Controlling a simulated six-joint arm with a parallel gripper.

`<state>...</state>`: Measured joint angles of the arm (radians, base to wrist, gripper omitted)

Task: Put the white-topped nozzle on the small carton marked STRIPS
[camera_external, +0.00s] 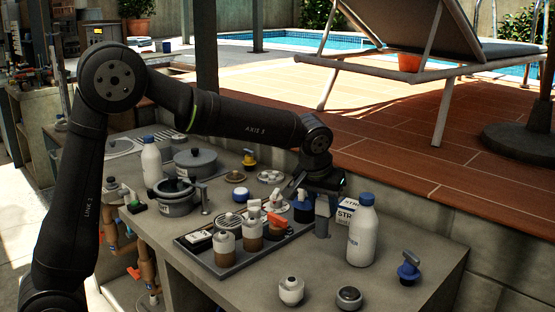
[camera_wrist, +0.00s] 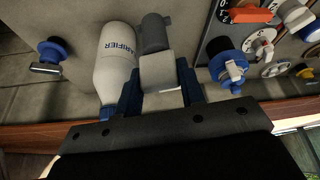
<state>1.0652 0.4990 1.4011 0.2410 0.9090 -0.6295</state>
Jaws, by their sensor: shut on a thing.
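My gripper (camera_external: 322,198) is shut on the white-topped nozzle (camera_external: 322,208), above the right part of the counter. In the wrist view, my gripper (camera_wrist: 160,92) has its blue fingers on both sides of the nozzle's pale block (camera_wrist: 158,72), with a darker grey cylinder beyond it. The small carton marked STRIPS (camera_external: 346,217) stands just right of my gripper in the outside view, partly hidden by a white bottle (camera_external: 362,238). I cannot make out the carton in the wrist view. The bottle (camera_wrist: 115,60) shows there close beside the nozzle.
A dark tray (camera_external: 222,270) with several bottles stands left of my gripper. Two small round pieces sit near the front edge. A raised tiled deck (camera_external: 440,150) lies behind.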

